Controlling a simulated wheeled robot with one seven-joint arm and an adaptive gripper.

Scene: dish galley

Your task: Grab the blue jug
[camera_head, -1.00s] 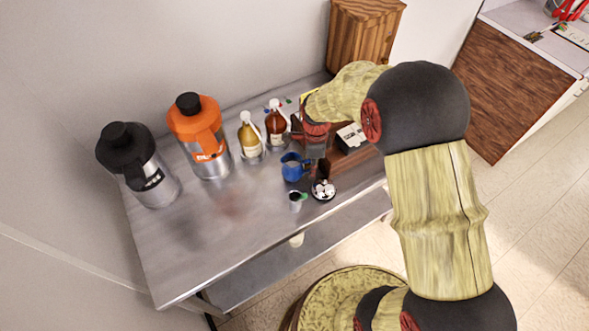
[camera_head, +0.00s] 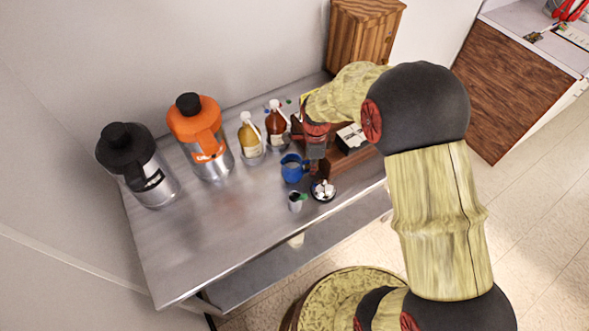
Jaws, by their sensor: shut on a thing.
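The blue jug (camera_head: 292,169) stands upright on the steel table, a little left of the table's right end. Its body faces left and its right side meets my gripper. My gripper (camera_head: 313,162) comes down from above at the jug's right side and is shut on it, apparently at the handle. The fingertips are small and partly hidden behind the gripper's own body, so the exact contact does not show. The jug appears to be at table height.
A small metal cup (camera_head: 295,203) and a dish of white pieces (camera_head: 323,190) stand close in front of the jug. Two syrup bottles (camera_head: 250,137) (camera_head: 276,122) stand behind it. An orange dispenser (camera_head: 205,140) and a black dispenser (camera_head: 145,170) are further left. The steel table (camera_head: 195,250) is clear at front left.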

